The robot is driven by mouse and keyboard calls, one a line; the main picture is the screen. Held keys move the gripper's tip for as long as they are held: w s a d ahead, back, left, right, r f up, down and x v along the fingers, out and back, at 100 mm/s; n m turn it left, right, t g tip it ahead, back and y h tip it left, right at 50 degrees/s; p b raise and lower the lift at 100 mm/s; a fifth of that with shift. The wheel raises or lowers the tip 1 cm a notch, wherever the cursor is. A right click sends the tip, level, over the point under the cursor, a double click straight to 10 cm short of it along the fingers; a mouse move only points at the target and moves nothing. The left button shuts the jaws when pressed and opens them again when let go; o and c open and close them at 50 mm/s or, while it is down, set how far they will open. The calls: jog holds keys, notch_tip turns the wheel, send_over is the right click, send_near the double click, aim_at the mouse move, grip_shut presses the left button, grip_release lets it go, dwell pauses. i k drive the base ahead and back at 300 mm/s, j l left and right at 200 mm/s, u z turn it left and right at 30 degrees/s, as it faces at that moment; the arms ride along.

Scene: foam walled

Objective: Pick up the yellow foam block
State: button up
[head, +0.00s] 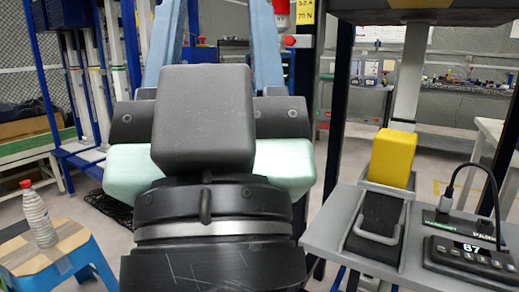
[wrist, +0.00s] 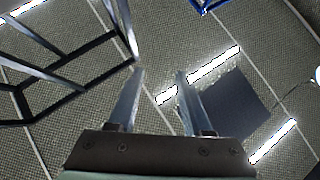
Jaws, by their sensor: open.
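The yellow foam block (head: 393,158) stands upright to the right in the head view, behind a dark object with a grey handle. Its lower part is partly hidden there. It is not in the wrist view. My gripper (wrist: 159,72) is open, its two fingers apart with nothing between them. The wrist view looks past the fingers at ceiling-like panels and light strips. In the head view my arm fills the middle, left of the block and apart from it.
A grey table (head: 329,225) at the right holds the dark handled object (head: 379,214) and a black keypad device (head: 470,262) with a cable. A blue stool (head: 85,262) with a red-capped bottle (head: 38,217) is at the left. A dark post rises left of the block.

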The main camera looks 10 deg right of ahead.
aim_at(394, 152)
jog(key=i+l+u, duration=0.1)
jog(key=l+u, duration=0.55)
jog(key=l, duration=0.2)
jog(key=l+u, duration=0.35)
jog(key=l, duration=0.1)
